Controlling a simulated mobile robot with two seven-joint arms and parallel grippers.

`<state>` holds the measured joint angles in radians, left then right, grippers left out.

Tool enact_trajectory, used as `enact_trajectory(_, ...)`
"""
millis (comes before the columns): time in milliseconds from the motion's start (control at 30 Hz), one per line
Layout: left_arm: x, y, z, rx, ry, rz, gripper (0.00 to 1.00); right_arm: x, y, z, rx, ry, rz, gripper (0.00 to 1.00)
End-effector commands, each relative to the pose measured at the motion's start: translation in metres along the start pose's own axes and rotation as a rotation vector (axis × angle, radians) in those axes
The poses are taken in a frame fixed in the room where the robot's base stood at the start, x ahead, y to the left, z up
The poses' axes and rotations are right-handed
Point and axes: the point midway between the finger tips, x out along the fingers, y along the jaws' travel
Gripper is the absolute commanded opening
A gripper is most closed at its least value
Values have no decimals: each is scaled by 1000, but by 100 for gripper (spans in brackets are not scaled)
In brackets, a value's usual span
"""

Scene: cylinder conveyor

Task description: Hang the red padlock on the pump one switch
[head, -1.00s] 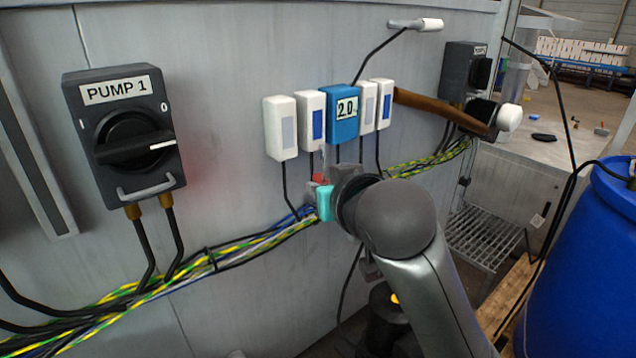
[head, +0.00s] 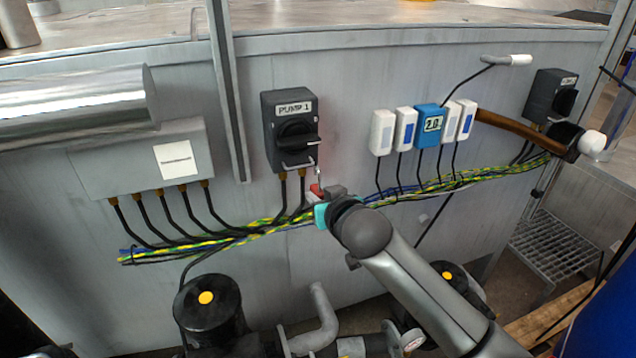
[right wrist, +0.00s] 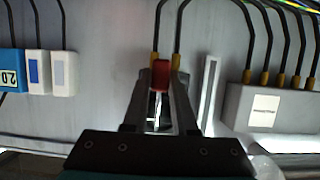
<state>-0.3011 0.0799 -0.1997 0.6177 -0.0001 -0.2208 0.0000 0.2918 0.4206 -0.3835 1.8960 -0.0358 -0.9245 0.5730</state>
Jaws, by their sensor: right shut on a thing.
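The pump one switch (head: 290,130) is a dark grey box labelled PUMP 1 on the grey panel, with a black rotary handle and a light metal loop (head: 298,163) below it. My right gripper (head: 324,195) is just below and right of the box, shut on the red padlock (head: 316,190). The padlock's thin shackle points up near the loop; it looks apart from it, but the depth is unclear. In the right wrist view the red body (right wrist: 160,73) sits between the fingertips; the switch is mostly hidden behind the gripper. My left gripper is not in view.
Two black cables leave the switch downward into a yellow-green cable bundle (head: 225,238) behind my gripper. White and blue modules (head: 427,125) are to the right, a grey junction box (head: 150,165) to the left. Pumps and pipes (head: 320,320) stand below.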

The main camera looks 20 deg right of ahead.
Motion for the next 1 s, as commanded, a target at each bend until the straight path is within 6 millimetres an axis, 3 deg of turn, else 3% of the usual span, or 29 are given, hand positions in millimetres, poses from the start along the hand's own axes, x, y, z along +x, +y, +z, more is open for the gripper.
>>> enact_trajectory(100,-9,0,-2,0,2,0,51,0,2,-2,-3,-1,-2,0)
enact_trajectory(700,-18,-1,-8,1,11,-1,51,1,2,-1,-1,-2,-4,0)
enact_trajectory(1000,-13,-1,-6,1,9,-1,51,26,2,-10,-2,1,-4,0)
